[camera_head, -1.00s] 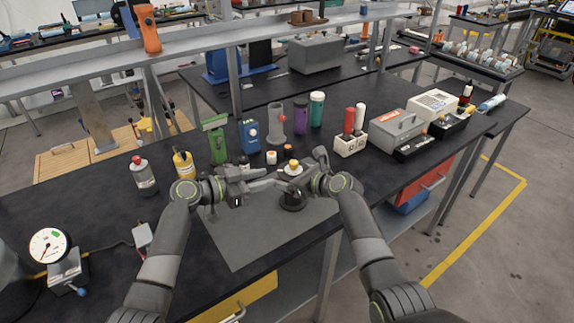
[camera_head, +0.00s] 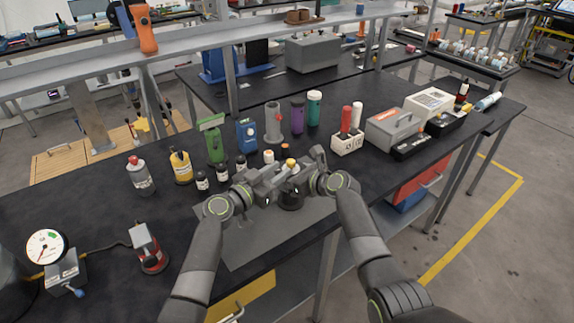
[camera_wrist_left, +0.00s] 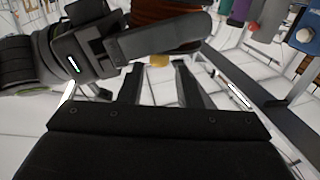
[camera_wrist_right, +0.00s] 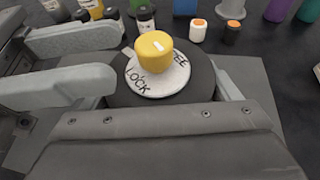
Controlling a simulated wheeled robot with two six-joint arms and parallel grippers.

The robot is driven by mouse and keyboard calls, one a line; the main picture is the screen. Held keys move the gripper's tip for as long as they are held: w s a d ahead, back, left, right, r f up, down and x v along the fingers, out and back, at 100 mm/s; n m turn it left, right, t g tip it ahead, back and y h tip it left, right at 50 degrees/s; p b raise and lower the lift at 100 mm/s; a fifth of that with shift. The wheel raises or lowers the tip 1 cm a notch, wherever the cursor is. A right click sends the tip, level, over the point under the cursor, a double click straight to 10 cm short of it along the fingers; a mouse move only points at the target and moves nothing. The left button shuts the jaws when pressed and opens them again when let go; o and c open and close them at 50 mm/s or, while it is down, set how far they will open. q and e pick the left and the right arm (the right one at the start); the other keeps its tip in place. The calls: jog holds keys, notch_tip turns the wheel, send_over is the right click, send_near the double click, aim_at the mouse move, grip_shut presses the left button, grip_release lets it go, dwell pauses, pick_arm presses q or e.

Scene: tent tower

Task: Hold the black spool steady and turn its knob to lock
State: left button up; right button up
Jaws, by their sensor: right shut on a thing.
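The black spool (camera_head: 291,203) stands upright on the grey mat, partly hidden by my arms. In the right wrist view, the spool (camera_wrist_right: 130,97) carries a white disc (camera_wrist_right: 150,88) reading LOCK and, partly hidden, FREE. A yellow knob (camera_wrist_right: 154,54) with a white mark sits on the disc. My right gripper (camera_head: 294,191) is shut on the spool's body. My left gripper (camera_head: 282,172) comes in from the left, its fingers open and level with the knob.
Several bottles stand behind and left, including a green one (camera_head: 214,143) and a yellow one (camera_head: 181,166). A gauge (camera_head: 46,247) stands at the front left. A white holder (camera_head: 347,142) stands to the right. The grey mat (camera_head: 250,247) has free room in front.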

aim_at(287, 165)
pick_arm(q)
jog(key=shift+x, duration=2)
grip_shut()
jog(key=shift+a+f+m+g+h, duration=0.1)
jog(key=shift+m+g+h, duration=0.2)
jog(key=shift+m+h, duration=0.1)
jog(key=shift+w+a+m+g+h, duration=0.1)
jog(key=shift+w+m+g+h, duration=0.1)
jog(key=shift+m+g+h, duration=1.6)
jog(key=shift+w+f+m+g, duration=0.1)
jog(key=shift+m+g, duration=0.3)
jog(key=shift+g, duration=0.45)
jog(key=shift+w+f+m+g, duration=0.1)
jog(key=shift+m+g, duration=0.3)
jog(key=shift+g, duration=0.45)
jog(key=shift+a, duration=0.2)
